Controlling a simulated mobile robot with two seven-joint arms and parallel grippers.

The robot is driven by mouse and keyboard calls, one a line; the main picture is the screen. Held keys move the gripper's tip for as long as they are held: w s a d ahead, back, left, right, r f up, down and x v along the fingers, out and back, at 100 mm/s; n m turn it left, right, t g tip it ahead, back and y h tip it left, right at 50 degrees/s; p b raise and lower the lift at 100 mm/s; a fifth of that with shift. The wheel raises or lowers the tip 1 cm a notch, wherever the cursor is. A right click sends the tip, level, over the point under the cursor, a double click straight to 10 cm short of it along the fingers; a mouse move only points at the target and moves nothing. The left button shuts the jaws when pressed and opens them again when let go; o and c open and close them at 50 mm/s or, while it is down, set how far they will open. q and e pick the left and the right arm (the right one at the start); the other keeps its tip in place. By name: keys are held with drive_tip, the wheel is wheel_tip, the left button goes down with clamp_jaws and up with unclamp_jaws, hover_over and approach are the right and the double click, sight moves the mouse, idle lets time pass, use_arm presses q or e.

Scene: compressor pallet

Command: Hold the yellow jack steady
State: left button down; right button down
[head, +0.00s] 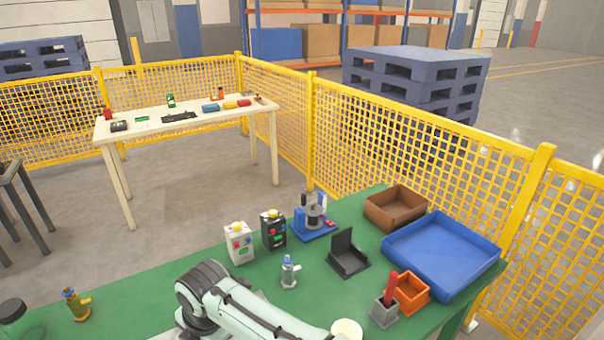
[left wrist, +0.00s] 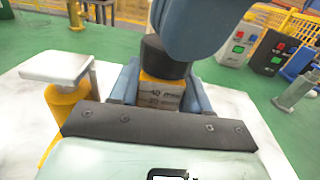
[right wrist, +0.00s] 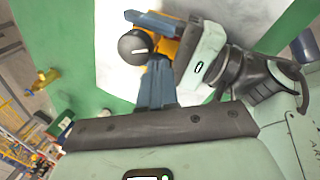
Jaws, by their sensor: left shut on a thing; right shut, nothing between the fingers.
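The yellow jack (left wrist: 160,95) is between the fingers of my left gripper (left wrist: 158,88), which is shut on its yellow body with printed markings. A black knob (left wrist: 164,60) tops the jack. The jack also shows in the right wrist view (right wrist: 171,47), partly hidden by its knob and the left gripper. My right gripper (right wrist: 155,80) is shut and empty. Its fingertips are close beside the knob; I cannot tell whether they touch. Its blue-grey fingers loom at the top of the left wrist view. Neither gripper's fingers show in the head view.
A yellow post with a white plate (left wrist: 58,66) stands left of the jack, over a white surface (left wrist: 25,115). The green table (head: 240,288) holds control boxes (head: 239,243), a small metal fitting (head: 290,272), a brass fitting (head: 76,304), a blue tray (head: 440,250) and bins.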

drive_tip(key=shift+w+a+v, duration=0.1)
drive_tip(key=shift+a+v, duration=0.1)
drive_tip(key=shift+v, duration=0.75)
drive_tip(key=shift+w+a+v, duration=0.15)
drive_tip(key=shift+a+v, duration=0.05)
drive_tip(key=shift+v, duration=0.8)
use_arm(q)
drive_tip(key=shift+c, duration=2.2)
unclamp_jaws()
drive_tip(key=shift+a, duration=0.1)
